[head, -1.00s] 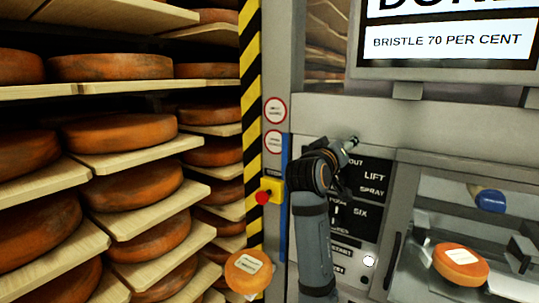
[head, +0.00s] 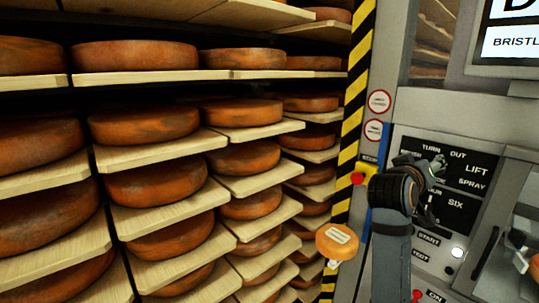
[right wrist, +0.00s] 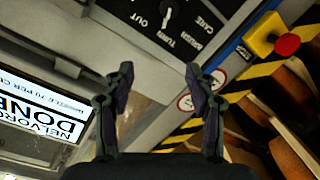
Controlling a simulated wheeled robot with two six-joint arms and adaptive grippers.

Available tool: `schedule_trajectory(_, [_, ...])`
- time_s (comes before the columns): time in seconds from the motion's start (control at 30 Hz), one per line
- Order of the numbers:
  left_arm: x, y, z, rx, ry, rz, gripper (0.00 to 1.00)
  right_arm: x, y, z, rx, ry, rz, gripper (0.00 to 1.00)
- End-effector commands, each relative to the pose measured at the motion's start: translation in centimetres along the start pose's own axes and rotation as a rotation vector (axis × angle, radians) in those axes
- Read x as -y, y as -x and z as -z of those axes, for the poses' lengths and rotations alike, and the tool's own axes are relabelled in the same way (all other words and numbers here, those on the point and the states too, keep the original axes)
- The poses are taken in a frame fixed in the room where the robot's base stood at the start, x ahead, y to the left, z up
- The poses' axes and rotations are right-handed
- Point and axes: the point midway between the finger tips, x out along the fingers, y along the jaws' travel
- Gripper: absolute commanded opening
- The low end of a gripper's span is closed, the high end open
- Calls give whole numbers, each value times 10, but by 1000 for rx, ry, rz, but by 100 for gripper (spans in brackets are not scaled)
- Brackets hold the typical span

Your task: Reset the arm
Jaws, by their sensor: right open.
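My right arm rises from the bottom of the head view in front of the grey machine's control panel (head: 467,168). Its gripper (head: 434,190) is beside the panel's dark label plates, partly hidden by its own wrist. In the right wrist view the gripper (right wrist: 160,76) is open, with its two fingers wide apart and nothing between them. That view shows the panel upside down, with a dial (right wrist: 167,12) beyond the fingers. I cannot tell whether the gripper touches the panel. My left gripper is not in view.
Shelves (head: 150,155) of orange cheese wheels fill the left. A yellow-and-black striped post (head: 350,140) stands beside them, with a red button (head: 358,179). A small labelled orange wheel (head: 337,243) shows near the post's foot. A screen (head: 512,40) is at upper right.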

Motion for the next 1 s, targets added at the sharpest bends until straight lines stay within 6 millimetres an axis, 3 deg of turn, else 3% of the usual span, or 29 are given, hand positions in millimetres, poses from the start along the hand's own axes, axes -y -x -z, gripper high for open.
schedule_trajectory(0.1, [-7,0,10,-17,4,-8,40,18,-1,-25,26,11,45,56])
schedule_trajectory(0.27, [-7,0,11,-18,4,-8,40,50,2,-70,77,23,135,56])
schedule_trajectory(0.47, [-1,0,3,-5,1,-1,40,97,19,-154,180,47,292,56])
schedule_trajectory(0.57, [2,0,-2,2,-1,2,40,125,43,-216,267,65,409,56])
schedule_trajectory(0.6, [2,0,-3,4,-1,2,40,135,57,-244,311,72,463,56])
schedule_trajectory(0.7, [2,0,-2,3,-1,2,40,153,95,-306,417,89,587,56])
schedule_trajectory(0.8, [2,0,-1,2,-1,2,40,160,131,-351,508,101,683,56])
schedule_trajectory(1.0, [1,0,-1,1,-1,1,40,162,195,-414,663,122,828,56])
